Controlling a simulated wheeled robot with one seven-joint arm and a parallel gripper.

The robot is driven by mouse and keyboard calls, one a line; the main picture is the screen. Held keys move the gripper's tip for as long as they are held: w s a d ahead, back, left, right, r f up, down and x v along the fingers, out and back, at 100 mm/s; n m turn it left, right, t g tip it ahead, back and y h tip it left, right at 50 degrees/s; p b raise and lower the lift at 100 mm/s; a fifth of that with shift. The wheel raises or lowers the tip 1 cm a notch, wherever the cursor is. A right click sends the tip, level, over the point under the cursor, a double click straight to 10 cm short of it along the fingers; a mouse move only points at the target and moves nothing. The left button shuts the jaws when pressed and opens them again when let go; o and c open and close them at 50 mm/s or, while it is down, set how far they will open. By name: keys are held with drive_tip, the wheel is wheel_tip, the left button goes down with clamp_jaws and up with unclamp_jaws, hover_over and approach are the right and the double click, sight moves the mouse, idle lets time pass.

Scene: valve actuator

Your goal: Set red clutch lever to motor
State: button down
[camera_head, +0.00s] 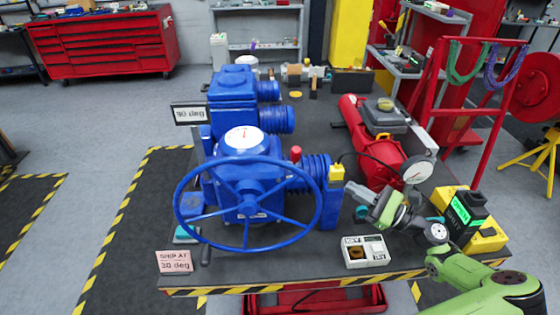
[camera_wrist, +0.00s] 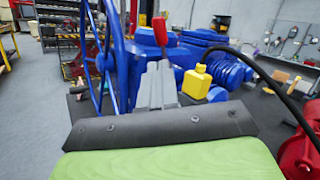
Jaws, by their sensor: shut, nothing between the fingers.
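The blue valve actuator (camera_head: 245,185) stands on the dark workbench, with a large blue handwheel (camera_head: 250,241) at its front. The red clutch lever (camera_head: 296,153) sticks up on its right side, beside the ribbed blue motor housing (camera_head: 312,172). In the wrist view the red lever (camera_wrist: 160,31) shows upright just beyond my fingertips. My gripper (camera_head: 352,190) is to the right of the actuator, its fingers pointing left towards it. In the wrist view my gripper (camera_wrist: 158,66) has its fingers together and empty, apart from the lever. The lever's base is partly hidden behind the fingers.
A yellow block (camera_head: 337,172) tops a blue post between my gripper and the lever; it also shows in the wrist view (camera_wrist: 197,83). A black cable (camera_wrist: 262,68) arches at right. A small white tray (camera_head: 366,252) and a yellow box (camera_head: 487,238) flank my arm. A second actuator (camera_head: 233,98) stands behind.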

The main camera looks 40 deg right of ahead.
sight(295, 159)
drive_tip(key=shift+s, duration=0.1)
drive_tip(key=shift+r, duration=0.1)
drive_tip(key=p+x, duration=0.1)
drive_tip(key=x, duration=1.3)
